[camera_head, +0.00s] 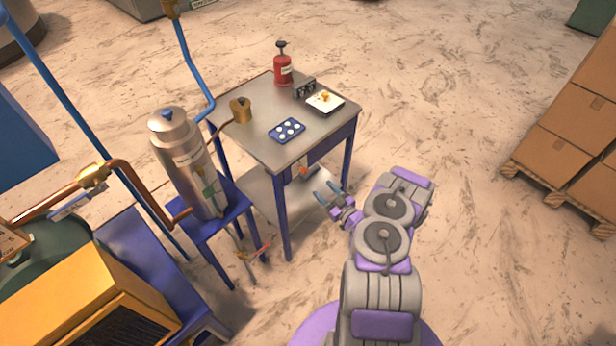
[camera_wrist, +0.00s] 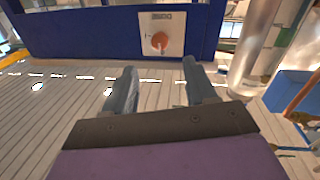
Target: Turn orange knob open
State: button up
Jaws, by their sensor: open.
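The orange knob (camera_wrist: 159,40) sits on a pale square plate (camera_wrist: 146,28) on the blue table side in the wrist view. In the head view the knob (camera_head: 304,171) shows small below the tabletop, on the table's near side. My gripper (camera_head: 325,192) is open and empty, apart from the knob and just to its right in the head view. In the wrist view my gripper (camera_wrist: 160,78) has its two fingers spread, with the knob ahead of and between them. Nothing hides the knob in the wrist view.
The table (camera_head: 255,137) carries a red bottle (camera_head: 283,71), a blue tray with white discs (camera_head: 287,130) and a white dish (camera_head: 325,101). A metal cylinder (camera_head: 188,165) stands left on a blue stand. Boxes (camera_head: 560,145) are stacked at right. Floor between is clear.

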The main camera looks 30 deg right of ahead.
aim_at(306, 173)
jog(key=b+x, duration=0.2)
jog(key=x, duration=0.8)
jog(key=shift+w+a+b, duration=0.1)
jog(key=shift+w+b, duration=0.2)
jog(key=shift+b, duration=0.1)
jog(key=c, duration=1)
jog(key=shift+c, duration=0.2)
